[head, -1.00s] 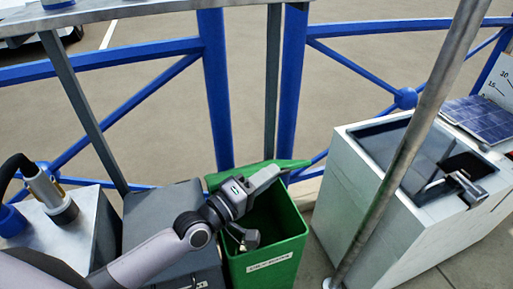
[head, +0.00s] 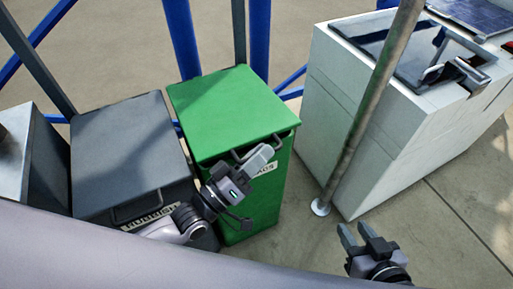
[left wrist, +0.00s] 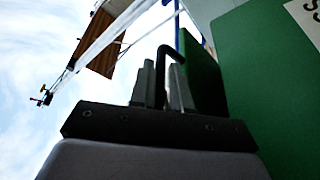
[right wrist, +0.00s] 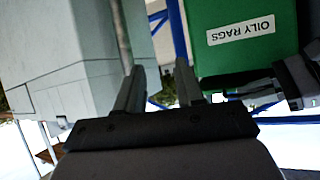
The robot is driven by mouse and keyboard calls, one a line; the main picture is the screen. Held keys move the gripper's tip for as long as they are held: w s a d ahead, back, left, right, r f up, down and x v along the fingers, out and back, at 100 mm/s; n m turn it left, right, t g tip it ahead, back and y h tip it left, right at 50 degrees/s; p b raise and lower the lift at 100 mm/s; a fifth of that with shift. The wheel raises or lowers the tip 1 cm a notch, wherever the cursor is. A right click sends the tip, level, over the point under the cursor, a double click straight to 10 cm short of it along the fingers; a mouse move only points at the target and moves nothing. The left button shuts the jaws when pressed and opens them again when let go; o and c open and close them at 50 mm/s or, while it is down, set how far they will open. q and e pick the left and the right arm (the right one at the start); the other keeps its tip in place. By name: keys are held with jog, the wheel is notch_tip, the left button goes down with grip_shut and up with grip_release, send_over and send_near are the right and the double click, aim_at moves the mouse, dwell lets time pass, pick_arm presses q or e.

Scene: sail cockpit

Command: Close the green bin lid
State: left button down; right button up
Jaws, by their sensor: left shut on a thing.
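The green bin (head: 262,195) stands in the middle of the head view, its lid (head: 225,105) lying over the opening. A slight gap may be left at the lid's front edge; I cannot tell. My left gripper (head: 258,160) is at the lid's front edge, shut on the dark lid handle (left wrist: 163,55), which shows between its fingers in the left wrist view. My right gripper (head: 358,240) is open and empty, to the right of the bin and apart from it. In the right wrist view the bin's label (right wrist: 240,32) reads OILY RAGS.
A grey rubbish bin (head: 125,150) with its lid down stands left of the green bin. A metal pole (head: 365,115) and a pale cabinet (head: 335,95) stand to the right. Blue railings run behind. Floor (head: 440,220) is clear at lower right.

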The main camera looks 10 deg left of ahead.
pick_arm(q)
jog(key=shift+m+h, duration=0.4)
jog(key=shift+m, duration=0.5)
notch_tip(320, 180, down, 4)
jog(key=b, duration=0.2)
jog(key=shift+f+b, duration=0.15)
jog(key=shift+b, duration=0.25)
pick_arm(e)
jog(key=a, duration=0.1)
jog(key=w+a+y, duration=0.1)
jog(key=shift+a, duration=0.35)
pick_arm(q)
jog(key=shift+f, duration=0.1)
jog(key=c, duration=1.2)
grip_release()
jog(key=shift+o, duration=0.2)
pick_arm(e)
jog(key=shift+f, duration=0.1)
